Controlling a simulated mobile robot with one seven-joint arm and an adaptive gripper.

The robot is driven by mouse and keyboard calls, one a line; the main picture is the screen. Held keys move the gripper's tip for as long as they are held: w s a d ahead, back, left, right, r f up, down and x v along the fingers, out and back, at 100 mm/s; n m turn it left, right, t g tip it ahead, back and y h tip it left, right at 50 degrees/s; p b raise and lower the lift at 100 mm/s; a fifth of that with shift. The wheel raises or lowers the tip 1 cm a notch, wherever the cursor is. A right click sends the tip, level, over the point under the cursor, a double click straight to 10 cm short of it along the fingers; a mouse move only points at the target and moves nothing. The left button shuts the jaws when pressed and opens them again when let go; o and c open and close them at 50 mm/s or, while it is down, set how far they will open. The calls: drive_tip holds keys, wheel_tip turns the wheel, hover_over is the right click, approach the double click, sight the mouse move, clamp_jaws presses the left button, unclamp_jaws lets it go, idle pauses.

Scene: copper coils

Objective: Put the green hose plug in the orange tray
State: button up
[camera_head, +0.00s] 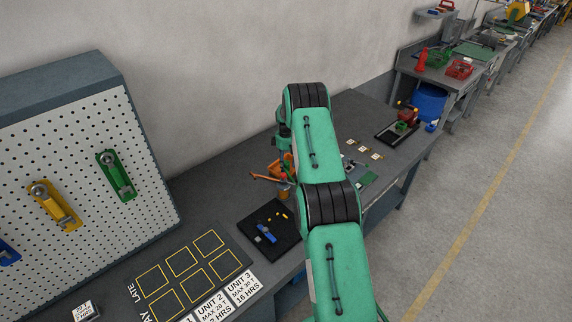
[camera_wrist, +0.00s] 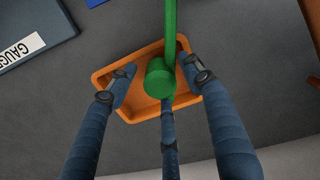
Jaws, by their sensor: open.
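The green hose plug (camera_wrist: 160,78) shows in the wrist view as a round-ended cylinder with a long green bar running up past the tray's edge. It lies over the orange tray (camera_wrist: 108,76), between my spread fingers; whether it touches the tray floor or rim I cannot tell. My gripper (camera_wrist: 158,72) is open, with one finger on each side of the plug and a third below it, partly overlapped by the plug. In the head view, my arm hides most of the gripper; an orange patch, probably the tray (camera_head: 279,167), shows beside the arm.
The grey workbench (camera_head: 205,197) carries a black mat (camera_head: 282,247) with small parts, left of my arm. A dark board labelled GAUGE (camera_wrist: 28,48) lies near the tray. A pegboard (camera_head: 75,165) stands at the left, and a red-topped device (camera_head: 408,115) stands farther along.

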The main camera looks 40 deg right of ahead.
drive_tip(key=shift+r, duration=0.15)
wheel_tip(320, 180, up, 12)
drive_tip(key=shift+b, duration=0.45)
idle(0.4)
idle(0.3)
